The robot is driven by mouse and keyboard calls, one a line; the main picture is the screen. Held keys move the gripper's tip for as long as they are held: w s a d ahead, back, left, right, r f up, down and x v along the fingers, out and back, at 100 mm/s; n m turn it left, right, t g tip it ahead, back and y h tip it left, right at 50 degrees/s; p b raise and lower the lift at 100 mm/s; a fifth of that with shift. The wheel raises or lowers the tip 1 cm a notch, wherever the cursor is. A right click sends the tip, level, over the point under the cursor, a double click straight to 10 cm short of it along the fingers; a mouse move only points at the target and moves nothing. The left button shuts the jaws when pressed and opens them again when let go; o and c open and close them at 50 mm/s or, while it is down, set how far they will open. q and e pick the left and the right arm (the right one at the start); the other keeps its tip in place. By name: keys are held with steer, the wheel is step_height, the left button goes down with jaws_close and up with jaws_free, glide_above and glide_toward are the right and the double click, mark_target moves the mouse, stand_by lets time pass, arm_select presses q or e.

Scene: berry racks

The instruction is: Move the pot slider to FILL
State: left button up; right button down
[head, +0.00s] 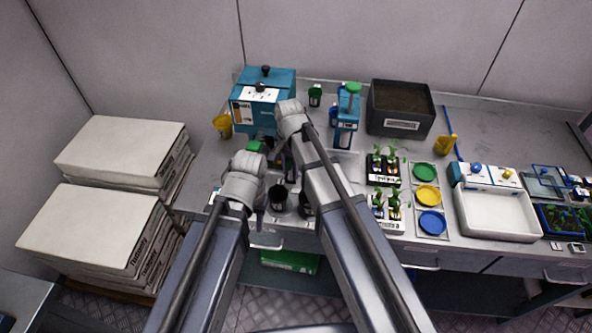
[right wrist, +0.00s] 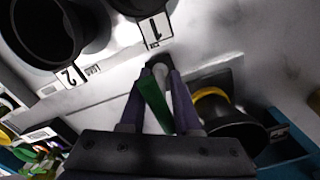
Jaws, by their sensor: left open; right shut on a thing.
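My right gripper (right wrist: 158,78) is shut on a small pale, round-ended handle (right wrist: 161,71), seen between its purple fingers in the right wrist view. I take it for the pot slider's handle. A green strip (right wrist: 152,103) shows between the fingers. Two black pots stand beside them, near labels marked 1 (right wrist: 154,28) and 2 (right wrist: 71,75). In the head view the right gripper (head: 289,168) is largely hidden by its wrist, by the black pots (head: 278,197). My left gripper (head: 260,221) is open, mostly hidden below its wrist, left of the pots. The FILL mark is not readable.
A blue machine (head: 284,78) stands behind my grippers, with a blue dispenser (head: 346,112) to its right. A dark soil bin (head: 402,92), seedling trays, coloured discs and a white basin (head: 497,226) occupy the counter's right. White boxes are stacked at left.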

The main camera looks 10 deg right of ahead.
mark_target(289, 160)
steer(key=shift+w+a, duration=0.1)
steer(key=shift+a, duration=0.1)
steer(key=c, duration=0.8)
jaws_free()
steer(key=shift+a, duration=0.1)
steer(key=shift+c, duration=0.2)
steer(key=shift+r, duration=0.1)
steer(key=shift+r+p, duration=0.45)
steer(key=shift+p, duration=0.1)
step_height(289, 160, up, 7)
steer(key=p, duration=0.7)
steer(key=shift+f, duration=0.1)
